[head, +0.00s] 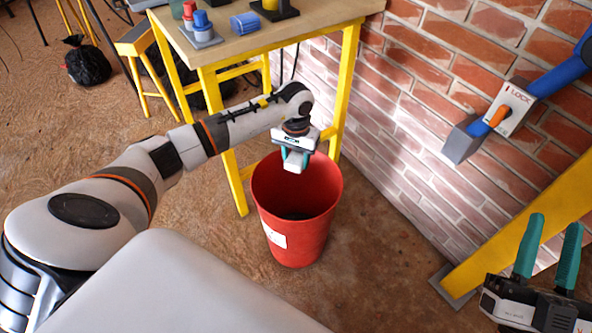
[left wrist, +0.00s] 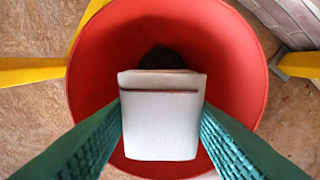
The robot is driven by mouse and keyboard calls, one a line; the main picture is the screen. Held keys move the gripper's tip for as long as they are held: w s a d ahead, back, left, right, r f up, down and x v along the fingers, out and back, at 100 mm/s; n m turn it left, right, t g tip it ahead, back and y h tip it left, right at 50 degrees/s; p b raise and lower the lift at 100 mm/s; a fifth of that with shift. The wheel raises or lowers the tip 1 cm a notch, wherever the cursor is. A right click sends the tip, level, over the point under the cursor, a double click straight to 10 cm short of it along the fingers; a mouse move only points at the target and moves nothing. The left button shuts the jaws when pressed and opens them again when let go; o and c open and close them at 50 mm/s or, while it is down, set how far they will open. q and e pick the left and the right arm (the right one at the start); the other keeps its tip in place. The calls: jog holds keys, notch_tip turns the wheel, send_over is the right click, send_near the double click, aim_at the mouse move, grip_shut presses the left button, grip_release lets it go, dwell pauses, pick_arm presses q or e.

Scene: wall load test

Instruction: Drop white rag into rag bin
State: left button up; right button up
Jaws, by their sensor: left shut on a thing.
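The white rag (left wrist: 160,125) looks like a small folded pad and is held between the teal fingers of my left gripper (head: 295,160). In the head view the white rag (head: 294,162) shows just under that gripper. The rag bin (head: 300,240) is a round red bin with a white label, standing on the floor. My left gripper is over the bin's opening, and the rag is above or just inside the rim. In the left wrist view the red bin (left wrist: 95,75) surrounds the rag, with something dark at its bottom. My right gripper (head: 548,240) is open and empty at the lower right.
A yellow-legged table (head: 262,38) with blue and red items stands behind the bin. A brick wall (head: 450,110) runs along the right, with a blue lever marked LOCK (head: 514,105). A yellow post (head: 520,235) stands near my right gripper. A yellow stool (head: 137,42) is at the back left.

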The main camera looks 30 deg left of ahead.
pick_arm(q)
jog(key=shift+f, duration=0.1)
jog(key=o, duration=1.1)
